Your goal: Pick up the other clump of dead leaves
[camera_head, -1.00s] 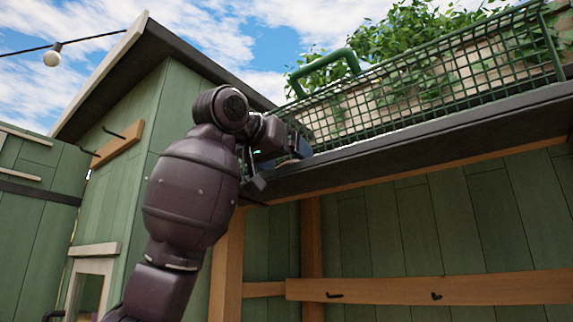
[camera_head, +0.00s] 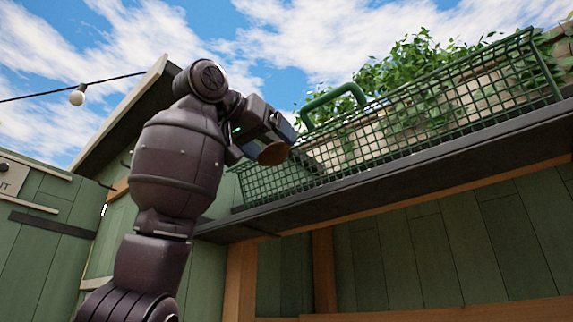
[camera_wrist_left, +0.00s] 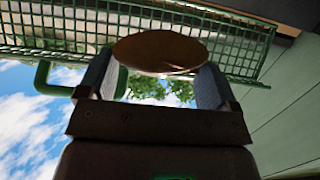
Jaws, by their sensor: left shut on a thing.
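A brown, flat, rounded clump of dead leaves (camera_head: 273,154) is between the fingers of my left gripper (camera_head: 277,138). In the left wrist view the clump (camera_wrist_left: 160,48) spans the gap between both fingers of my left gripper (camera_wrist_left: 157,66), which is shut on it. In the head view the gripper and clump are above the left end of the green wire basket (camera_head: 400,125), clear of the shelf. No other clump of dead leaves can be made out. My right gripper is not in view.
The basket stands on a dark shelf (camera_head: 330,200) and has a green handle (camera_head: 335,103). Pale planters with leafy plants (camera_head: 415,65) are behind its mesh. A green shed (camera_head: 150,95) is at left, with a hanging bulb (camera_head: 77,97). Open sky is above the gripper.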

